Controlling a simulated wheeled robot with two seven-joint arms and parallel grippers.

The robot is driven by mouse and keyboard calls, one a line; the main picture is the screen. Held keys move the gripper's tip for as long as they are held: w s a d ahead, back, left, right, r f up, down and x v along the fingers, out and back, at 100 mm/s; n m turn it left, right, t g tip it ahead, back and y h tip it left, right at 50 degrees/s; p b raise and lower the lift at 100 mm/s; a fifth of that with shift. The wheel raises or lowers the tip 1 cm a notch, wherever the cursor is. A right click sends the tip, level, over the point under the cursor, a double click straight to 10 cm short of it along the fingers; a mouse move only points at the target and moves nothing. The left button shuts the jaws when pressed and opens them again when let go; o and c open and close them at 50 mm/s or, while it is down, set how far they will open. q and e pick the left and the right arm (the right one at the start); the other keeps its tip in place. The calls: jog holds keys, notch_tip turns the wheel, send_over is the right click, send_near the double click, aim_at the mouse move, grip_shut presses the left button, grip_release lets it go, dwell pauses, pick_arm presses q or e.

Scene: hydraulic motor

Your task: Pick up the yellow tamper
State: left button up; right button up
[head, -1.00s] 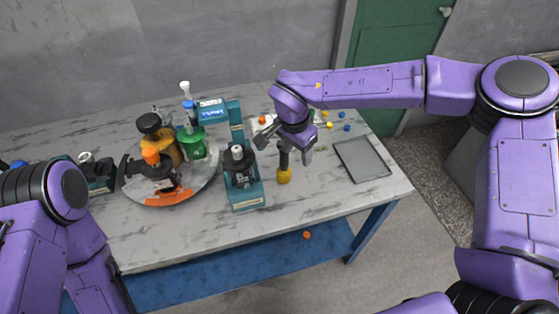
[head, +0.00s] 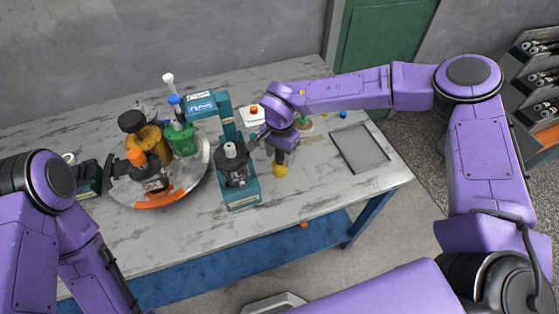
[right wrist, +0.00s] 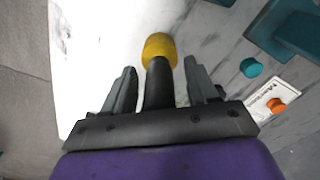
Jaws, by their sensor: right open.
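The yellow tamper (head: 280,171) stands on the marble table, right of the teal press stand, with its yellow end down and a dark handle above. My right gripper (head: 275,152) is over it and hides most of the handle. In the right wrist view the tamper's yellow end (right wrist: 159,47) shows beyond the fingertips. Its dark handle lies between the two open fingers of my right gripper (right wrist: 160,83), with a gap visible on both sides. My left arm is at the lower left of the head view, but its gripper is not visible.
The teal stand (head: 240,193) is close left of the tamper. A round tray (head: 187,190) with bottles is farther left. A grey flat tray (head: 361,149) lies at the right. A white card (right wrist: 284,107) with an orange piece is near. Table in front is clear.

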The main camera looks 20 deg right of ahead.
grip_shut()
